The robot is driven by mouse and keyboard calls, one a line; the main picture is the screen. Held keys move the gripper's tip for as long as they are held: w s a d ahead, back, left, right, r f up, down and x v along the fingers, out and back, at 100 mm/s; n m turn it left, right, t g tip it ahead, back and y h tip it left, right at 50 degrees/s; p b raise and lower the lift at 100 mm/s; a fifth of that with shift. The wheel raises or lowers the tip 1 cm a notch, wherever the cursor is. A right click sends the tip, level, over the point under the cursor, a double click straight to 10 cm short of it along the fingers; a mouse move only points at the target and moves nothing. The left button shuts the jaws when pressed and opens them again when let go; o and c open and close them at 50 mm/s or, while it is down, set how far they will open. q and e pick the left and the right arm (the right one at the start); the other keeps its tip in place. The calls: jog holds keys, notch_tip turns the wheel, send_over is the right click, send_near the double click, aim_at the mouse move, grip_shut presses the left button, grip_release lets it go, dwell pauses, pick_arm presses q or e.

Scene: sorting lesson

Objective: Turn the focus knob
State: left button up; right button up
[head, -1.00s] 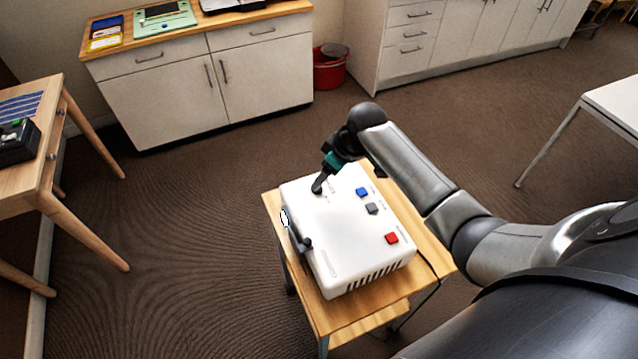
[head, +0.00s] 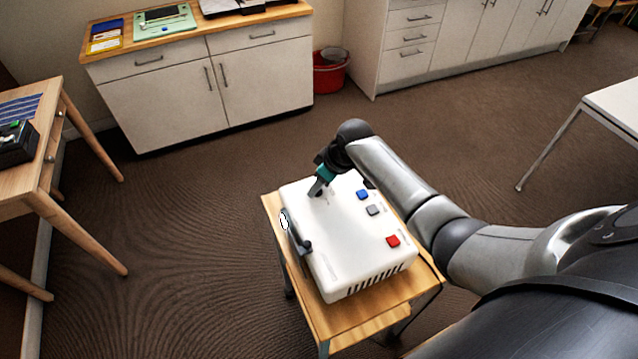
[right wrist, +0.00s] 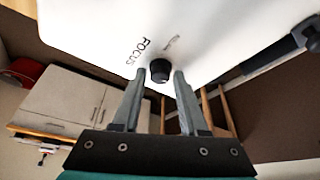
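The white projector-like box (head: 350,245) lies on a small wooden table. In the right wrist view, the black round focus knob (right wrist: 160,70) stands on its white face (right wrist: 205,25), beside the printed word FOCUS. My right gripper (head: 318,189) is over the far left part of the box's top. The right wrist view shows its two fingers (right wrist: 159,75) apart, one on each side of the knob, with gaps visible. Whether the tips reach past the knob's top is hard to tell. In the head view, the fingers hide the knob. My left gripper is not in view.
The box top also has a blue button (head: 362,195), a grey button (head: 372,210) and a red button (head: 393,241). A black part (head: 303,243) sticks out on its left side. The small wooden table (head: 345,322) has open floor around it. A red bucket (head: 329,75) stands behind.

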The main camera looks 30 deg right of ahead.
grip_shut()
jog(key=shift+d+n+g+y+b, duration=0.1)
jog(key=shift+n+g+y+b, duration=0.3)
jog(key=shift+n, duration=1.1)
jog(key=shift+o, duration=2.1)
grip_release()
jog(key=p+v, duration=0.2)
jog(key=v, duration=1.3)
